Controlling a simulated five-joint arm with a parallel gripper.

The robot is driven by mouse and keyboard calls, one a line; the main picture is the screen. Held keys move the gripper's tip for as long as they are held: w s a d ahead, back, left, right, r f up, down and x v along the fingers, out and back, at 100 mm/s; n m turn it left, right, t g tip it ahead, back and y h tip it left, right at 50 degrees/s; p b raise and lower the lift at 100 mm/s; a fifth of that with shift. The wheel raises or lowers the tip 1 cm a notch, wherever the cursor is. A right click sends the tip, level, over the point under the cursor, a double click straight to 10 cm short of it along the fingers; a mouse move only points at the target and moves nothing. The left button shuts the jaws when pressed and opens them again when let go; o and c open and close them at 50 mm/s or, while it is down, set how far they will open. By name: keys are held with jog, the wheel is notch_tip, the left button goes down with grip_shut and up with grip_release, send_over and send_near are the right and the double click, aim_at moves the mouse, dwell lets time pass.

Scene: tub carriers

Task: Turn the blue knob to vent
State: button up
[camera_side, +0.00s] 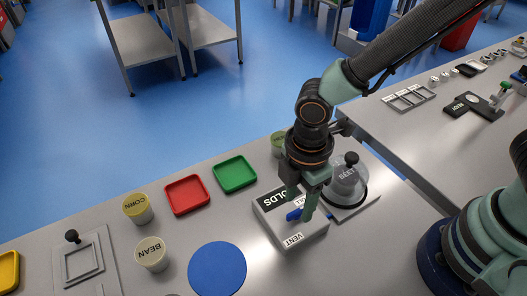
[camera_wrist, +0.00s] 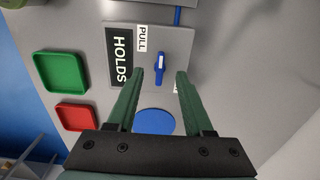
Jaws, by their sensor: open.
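The blue knob (camera_wrist: 159,70) is a narrow bar with a white mark near its upper end, on a grey box (camera_side: 292,238). In the wrist view it stands nearly upright, tilted slightly, between my open fingers (camera_wrist: 160,74), with gaps on both sides. A white PULL label (camera_wrist: 141,38) lies above and left of it. Another white label (camera_wrist: 177,86) is mostly hidden by the right finger. In the side view my gripper (camera_side: 302,209) is over the box, the knob (camera_side: 293,215) shows partly beside a finger, and the VENT label (camera_side: 293,240) is at the near edge.
A black HOLDS plate (camera_wrist: 122,57) lies beside the knob. A clear dome (camera_side: 349,184) with a black knob stands close at the right. Green (camera_side: 235,174) and red (camera_side: 187,194) trays, CORN (camera_side: 137,208) and BEAN (camera_side: 151,254) tubs and a blue disc (camera_side: 217,269) are to the left.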

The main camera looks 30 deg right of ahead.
aim_at(297, 214)
jog(key=shift+f, duration=1.25)
grip_shut()
